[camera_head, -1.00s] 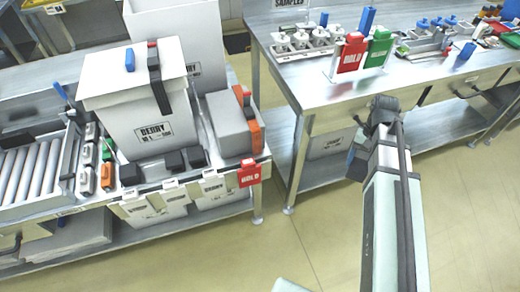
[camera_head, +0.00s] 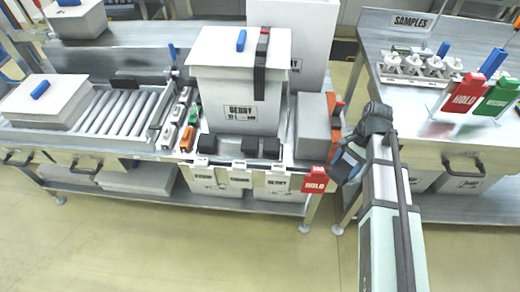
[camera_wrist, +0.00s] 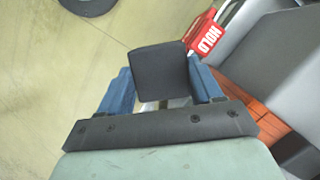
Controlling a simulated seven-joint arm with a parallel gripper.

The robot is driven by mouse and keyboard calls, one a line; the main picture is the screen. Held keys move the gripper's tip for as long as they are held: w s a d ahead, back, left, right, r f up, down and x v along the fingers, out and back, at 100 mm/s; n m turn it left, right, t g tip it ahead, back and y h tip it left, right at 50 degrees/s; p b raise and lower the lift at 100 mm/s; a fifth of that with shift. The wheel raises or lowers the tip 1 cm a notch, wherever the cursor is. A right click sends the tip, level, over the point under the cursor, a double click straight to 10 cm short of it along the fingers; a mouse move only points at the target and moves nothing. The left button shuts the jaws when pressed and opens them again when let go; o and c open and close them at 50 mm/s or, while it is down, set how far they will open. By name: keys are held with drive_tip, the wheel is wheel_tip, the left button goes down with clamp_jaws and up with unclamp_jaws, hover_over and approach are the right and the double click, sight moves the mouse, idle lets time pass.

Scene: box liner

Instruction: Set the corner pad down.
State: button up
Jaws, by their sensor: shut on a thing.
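My gripper (camera_wrist: 163,95) is shut on a dark, flat-faced corner pad (camera_wrist: 160,72), which sits between the blue fingers in the wrist view. In the head view my gripper (camera_head: 345,163) is at the right end of the left bench, near the red HOLD tag (camera_head: 315,181); the held pad is hard to make out there.
A roller conveyor (camera_head: 117,118) lies left of the box. The samples bench (camera_head: 440,135) is to the right, with a gap between benches. The front floor is clear.

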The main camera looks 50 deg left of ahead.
drive_tip(key=s+a+r+m+y, duration=0.1)
drive_tip(key=s+a+r+m, duration=0.15)
drive_tip(key=s+a, duration=0.7)
drive_tip(key=s+a+r+m+t, duration=0.1)
drive_tip(key=s+a+r+m, duration=0.2)
drive_tip(key=a, duration=1.1)
drive_tip(key=s+a+r+m+y, duration=0.1)
drive_tip(key=s+a+m, duration=0.2)
drive_tip(key=s+a, duration=0.7)
drive_tip(key=shift+w+a+f, duration=0.3)
drive_tip(key=shift+w+f, duration=0.05)
drive_tip(key=shift+f, duration=1.3)
drive_tip(key=shift+w+a+f, duration=0.35)
drive_tip(key=shift+f, duration=1.3)
drive_tip(key=shift+w+a+f, duration=0.3)
drive_tip(key=shift+w+f, duration=0.05)
drive_tip(key=shift+f, duration=1.3)
drive_tip(key=shift+f, duration=0.1)
drive_tip(key=o, duration=1)
drive_tip(key=shift+v, duration=3.85)
